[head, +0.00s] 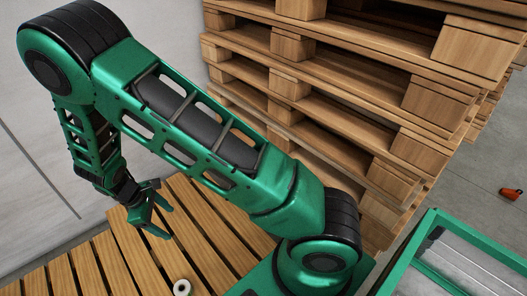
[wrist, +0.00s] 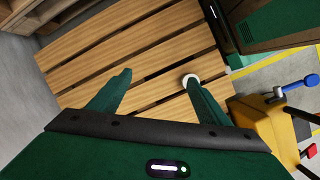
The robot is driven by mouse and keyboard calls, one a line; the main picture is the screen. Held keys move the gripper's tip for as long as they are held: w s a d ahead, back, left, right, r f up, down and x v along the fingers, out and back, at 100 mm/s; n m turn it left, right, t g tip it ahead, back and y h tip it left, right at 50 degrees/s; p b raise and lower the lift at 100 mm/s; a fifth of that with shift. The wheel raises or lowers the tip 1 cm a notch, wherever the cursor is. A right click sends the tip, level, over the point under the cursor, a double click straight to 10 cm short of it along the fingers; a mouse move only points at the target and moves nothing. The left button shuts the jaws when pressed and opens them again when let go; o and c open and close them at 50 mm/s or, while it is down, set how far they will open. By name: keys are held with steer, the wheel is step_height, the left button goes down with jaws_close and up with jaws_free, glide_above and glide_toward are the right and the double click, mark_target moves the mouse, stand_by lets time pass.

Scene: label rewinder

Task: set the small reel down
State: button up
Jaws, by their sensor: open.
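The small reel (head: 182,287) is a pale ring with a dark centre. It rests on the wooden slatted surface (head: 205,252) at the bottom of the head view. In the wrist view the reel (wrist: 189,80) shows as a white disc just beyond the tip of the right finger, partly hidden by it. My gripper (head: 152,222) is open and empty above the slats, to the left of and farther back than the reel in the head view. In the wrist view its two green fingers (wrist: 155,85) are spread wide with only slats between them. I cannot tell whether the right finger touches the reel.
A tall stack of wooden pallets (head: 330,80) stands behind the slats. A green-rimmed bin (head: 432,215) is at the lower right. A yellow machine part (wrist: 258,120) with a blue knob (wrist: 311,80) is at the right of the wrist view.

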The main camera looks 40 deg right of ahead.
steer(key=s+d+r+m+y, duration=0.1)
steer(key=s+d+r+m, duration=0.25)
steer(key=d+r, duration=0.65)
steer(key=s+d+r+m+y, duration=0.1)
steer(key=s+d+r+m, duration=0.3)
steer(key=d+r, duration=0.6)
steer(key=s+d+r+m, duration=0.3)
steer(key=s, duration=0.4)
steer(key=s+d+r+m+y, duration=0.1)
steer(key=s+d+r+m, duration=0.2)
steer(key=s, duration=0.4)
steer(key=s+d+r+m+t, duration=0.1)
steer(key=s+d+r+m, duration=0.1)
steer(key=s+r+m, duration=0.2)
steer(key=s+r, duration=0.1)
steer(key=s, duration=0.2)
steer(key=shift+d+y, duration=0.3)
steer(key=shift+d, duration=0.1)
steer(key=shift+s+r, duration=0.1)
steer(key=shift+s, duration=0.05)
